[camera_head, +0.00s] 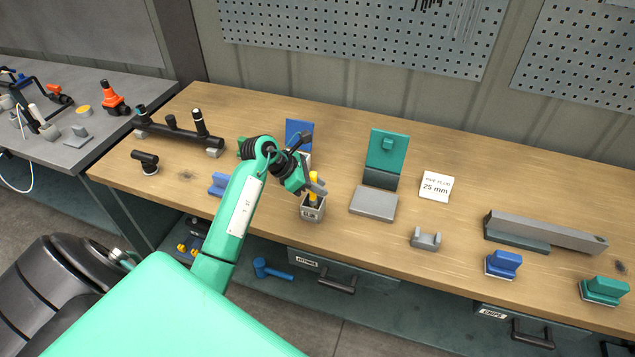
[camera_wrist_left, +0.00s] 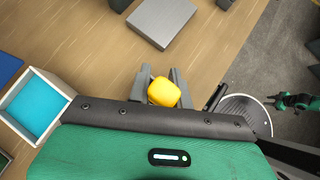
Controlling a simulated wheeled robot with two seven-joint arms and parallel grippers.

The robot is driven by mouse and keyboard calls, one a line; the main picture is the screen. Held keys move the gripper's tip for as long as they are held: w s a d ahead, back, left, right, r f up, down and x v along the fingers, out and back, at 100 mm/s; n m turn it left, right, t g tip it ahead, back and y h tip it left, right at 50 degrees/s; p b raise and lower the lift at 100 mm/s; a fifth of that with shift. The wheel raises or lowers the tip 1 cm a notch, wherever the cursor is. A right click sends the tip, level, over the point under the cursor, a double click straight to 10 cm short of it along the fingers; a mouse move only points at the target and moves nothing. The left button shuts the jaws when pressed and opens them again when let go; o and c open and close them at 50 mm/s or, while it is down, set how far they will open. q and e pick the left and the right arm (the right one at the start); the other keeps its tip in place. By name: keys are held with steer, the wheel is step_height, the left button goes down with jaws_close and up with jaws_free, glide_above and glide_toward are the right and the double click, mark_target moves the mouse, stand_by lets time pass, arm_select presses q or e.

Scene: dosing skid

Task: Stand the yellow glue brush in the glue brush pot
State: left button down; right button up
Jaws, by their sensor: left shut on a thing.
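My left gripper (camera_head: 315,187) is shut on the yellow glue brush (camera_head: 313,180), which stands roughly upright. In the left wrist view the brush's yellow end (camera_wrist_left: 164,92) sits between the two grey fingers. The grey glue brush pot (camera_head: 313,211), with a pale label on its front, stands on the bench directly below the gripper. The brush's lower part meets the pot's mouth in the head view; how deep it reaches inside is hidden. I cannot make out the pot in the left wrist view.
An open pale box with a blue inside (camera_wrist_left: 35,105) is close beside the gripper. A grey block (camera_head: 373,204) before a green upright plate lies to the right. A blue piece (camera_head: 222,184) and black pipework (camera_head: 178,133) are left. The bench's front edge is near the pot.

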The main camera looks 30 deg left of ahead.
arm_select(q)
steer(key=shift+f, duration=0.1)
arm_select(e)
steer(key=shift+d, duration=0.2)
arm_select(q)
steer(key=shift+f, duration=0.15)
steer(key=c, duration=1.3)
jaws_free()
steer(key=shift+o, duration=0.2)
arm_select(e)
steer(key=shift+d+f, duration=0.1)
arm_select(q)
steer(key=shift+r, duration=0.2)
steer(key=shift+r, duration=0.1)
steer(key=b+v, duration=0.2)
steer(key=v, duration=1)
steer(key=shift+b, duration=0.4)
arm_select(e)
steer(key=f, duration=0.2)
steer(key=shift+a+f, duration=0.2)
steer(key=shift+f, duration=0.1)
